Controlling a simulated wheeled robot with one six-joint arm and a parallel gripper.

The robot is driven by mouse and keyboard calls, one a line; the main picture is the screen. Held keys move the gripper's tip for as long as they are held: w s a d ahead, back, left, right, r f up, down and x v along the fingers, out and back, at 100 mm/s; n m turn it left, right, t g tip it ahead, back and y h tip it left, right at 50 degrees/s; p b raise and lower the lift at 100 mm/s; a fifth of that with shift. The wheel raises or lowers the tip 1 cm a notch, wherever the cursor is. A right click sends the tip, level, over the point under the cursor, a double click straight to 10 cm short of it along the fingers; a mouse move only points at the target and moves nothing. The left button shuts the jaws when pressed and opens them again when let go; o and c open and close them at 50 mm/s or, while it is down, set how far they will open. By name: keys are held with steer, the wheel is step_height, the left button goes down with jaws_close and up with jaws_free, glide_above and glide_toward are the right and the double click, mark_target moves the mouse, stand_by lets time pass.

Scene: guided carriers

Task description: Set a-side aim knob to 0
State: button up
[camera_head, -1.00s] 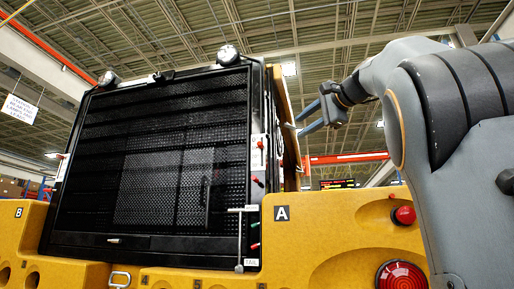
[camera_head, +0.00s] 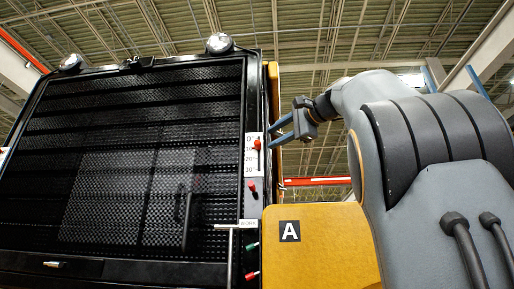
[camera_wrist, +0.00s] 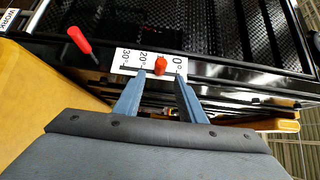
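The A-side aim knob (camera_head: 257,144) is a small red knob on a white scale plate (camera_head: 251,165) marked 0° at the top to 30° at the bottom. In the wrist view the knob (camera_wrist: 160,66) stands between the 20° and 0° marks, covering the mark between them. My gripper (camera_wrist: 162,80) is open, with blue fingers just short of the knob, one towards 20° and one towards 0°. No contact is clear. In the head view my gripper (camera_head: 273,132) reaches in from the right, its fingertips beside the plate.
A red-tipped lever (camera_head: 252,187) sits below the scale, also large in the wrist view (camera_wrist: 79,39). A T-handled rod (camera_head: 235,226) and green and red knobs stand lower. The yellow body panel marked A (camera_head: 325,240) is below the arm. Black mesh (camera_head: 130,160) fills the left.

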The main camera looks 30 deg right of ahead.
mark_target(256, 145)
steer(key=w+a+p, duration=0.1)
steer(key=w+p, duration=0.1)
steer(key=w, duration=0.4)
steer(key=shift+w+a+p, duration=0.3)
steer(key=shift+w+a, duration=0.05)
steer(key=shift+w, duration=0.05)
jaws_close()
